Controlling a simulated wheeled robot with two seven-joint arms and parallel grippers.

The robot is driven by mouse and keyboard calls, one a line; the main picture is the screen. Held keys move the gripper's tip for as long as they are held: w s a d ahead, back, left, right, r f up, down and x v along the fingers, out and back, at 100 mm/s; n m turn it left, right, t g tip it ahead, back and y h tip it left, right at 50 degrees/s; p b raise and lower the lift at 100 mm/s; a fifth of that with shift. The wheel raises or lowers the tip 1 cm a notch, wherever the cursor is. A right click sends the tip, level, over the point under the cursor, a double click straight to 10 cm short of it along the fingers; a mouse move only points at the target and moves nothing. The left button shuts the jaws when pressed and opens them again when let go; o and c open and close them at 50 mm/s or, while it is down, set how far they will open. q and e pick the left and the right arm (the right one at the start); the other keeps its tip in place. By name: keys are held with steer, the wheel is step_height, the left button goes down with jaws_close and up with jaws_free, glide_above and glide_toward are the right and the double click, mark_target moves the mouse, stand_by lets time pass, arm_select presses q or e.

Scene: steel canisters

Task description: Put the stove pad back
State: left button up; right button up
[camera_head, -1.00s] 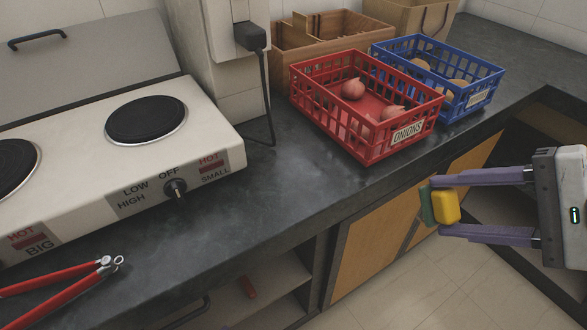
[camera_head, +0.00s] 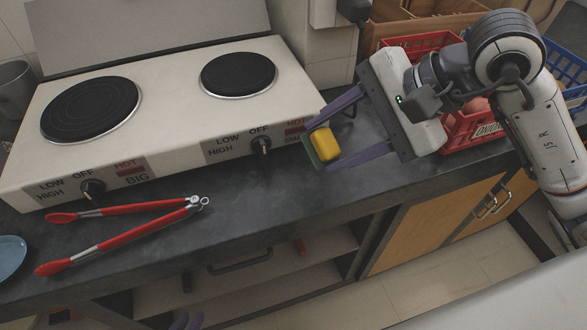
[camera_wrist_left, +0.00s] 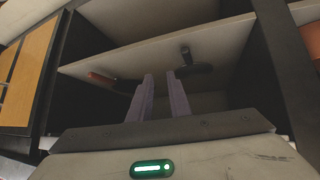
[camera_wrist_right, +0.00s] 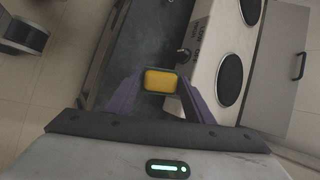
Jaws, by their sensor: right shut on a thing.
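The stove pad (camera_head: 325,144), a small yellow block with a green layer on one face, is between the purple fingers of my right gripper (camera_head: 341,139). That gripper is shut on it in front of the hot plate's right end. The pad also shows in the right wrist view (camera_wrist_right: 160,81). The white two-burner hot plate (camera_head: 178,128) stands on the dark counter. My left gripper (camera_head: 187,320) shows only its fingertips at the bottom of the head view. In the left wrist view its fingers (camera_wrist_left: 160,80) are empty with a narrow gap, facing the shelves under the counter.
Red-handled tongs (camera_head: 130,211) lie on the counter (camera_head: 250,205) in front of the hot plate. A blue plate (camera_head: 10,256) is at the left edge. A red crate (camera_head: 465,130) and a blue crate (camera_head: 560,60) stand at the right, partly behind my right arm.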

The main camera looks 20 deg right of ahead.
mark_target(314, 137)
steer(key=w+a+r+m+g+h+p, duration=0.25)
steer(key=a+m+p, duration=0.2)
steer(key=m, duration=0.35)
steer(key=shift+g+y, duration=0.25)
steer(key=shift+g, duration=0.2)
steer(key=f, duration=0.3)
steer(key=d+f, duration=0.1)
steer(key=shift+s+f, duration=0.4)
steer(key=shift+f, duration=2.1)
steer(key=o, duration=0.9)
steer(key=shift+f, duration=0.1)
